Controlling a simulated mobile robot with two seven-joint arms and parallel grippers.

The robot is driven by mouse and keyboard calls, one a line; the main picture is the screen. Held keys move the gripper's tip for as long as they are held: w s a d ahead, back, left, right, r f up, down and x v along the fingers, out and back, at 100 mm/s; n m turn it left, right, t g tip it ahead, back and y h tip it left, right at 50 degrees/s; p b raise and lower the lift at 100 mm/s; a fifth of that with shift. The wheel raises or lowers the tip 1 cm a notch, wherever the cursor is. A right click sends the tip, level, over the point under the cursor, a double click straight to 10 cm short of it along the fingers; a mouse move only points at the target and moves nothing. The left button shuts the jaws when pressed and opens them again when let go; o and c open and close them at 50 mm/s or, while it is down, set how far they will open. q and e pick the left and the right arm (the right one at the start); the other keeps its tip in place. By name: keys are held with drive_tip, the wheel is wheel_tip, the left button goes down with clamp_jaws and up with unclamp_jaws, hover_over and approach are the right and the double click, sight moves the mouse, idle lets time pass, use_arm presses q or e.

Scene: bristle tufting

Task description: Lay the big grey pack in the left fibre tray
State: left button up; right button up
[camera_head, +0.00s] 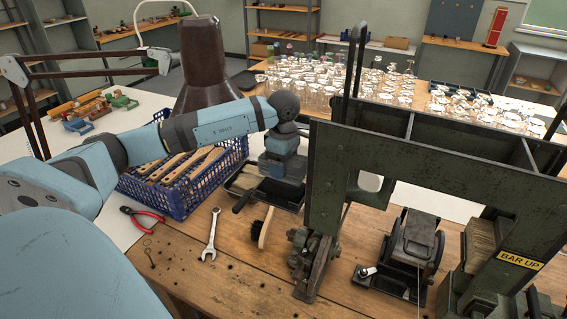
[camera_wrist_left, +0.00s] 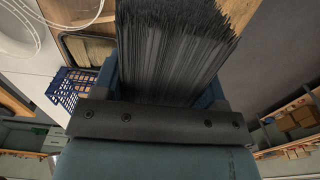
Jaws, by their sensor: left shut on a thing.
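My left gripper (camera_head: 276,184) points down over the workbench, just behind the small brush. In the left wrist view it is shut on the big grey pack (camera_wrist_left: 172,52), a thick bundle of dark grey fibres that sticks out between the fingers. In the head view the pack is mostly hidden by the gripper. A dark fibre tray (camera_head: 233,192) with pale fibres in it sits beside the gripper, partly covered by it. The tray with tan fibres also shows in the left wrist view (camera_wrist_left: 66,46). I cannot tell whether the pack touches a tray. My right gripper is not in view.
A blue crate (camera_head: 180,203) of wooden brush handles stands left of the gripper. A brush (camera_head: 262,228), a spanner (camera_head: 212,236) and red pliers (camera_head: 142,217) lie in front. The green machine frame (camera_head: 420,165) stands close on the right. Glasses fill the table behind.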

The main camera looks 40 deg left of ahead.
use_arm(q)
drive_tip(key=shift+f+b, duration=0.45)
drive_tip(key=shift+f, duration=0.15)
idle(0.5)
drive_tip(key=o, duration=1)
drive_tip(key=shift+o, duration=0.5)
drive_tip(key=shift+r, duration=0.1)
drive_tip(key=shift+r+p, duration=2)
drive_tip(key=shift+r, duration=1.95)
drive_tip(key=shift+f, duration=0.1)
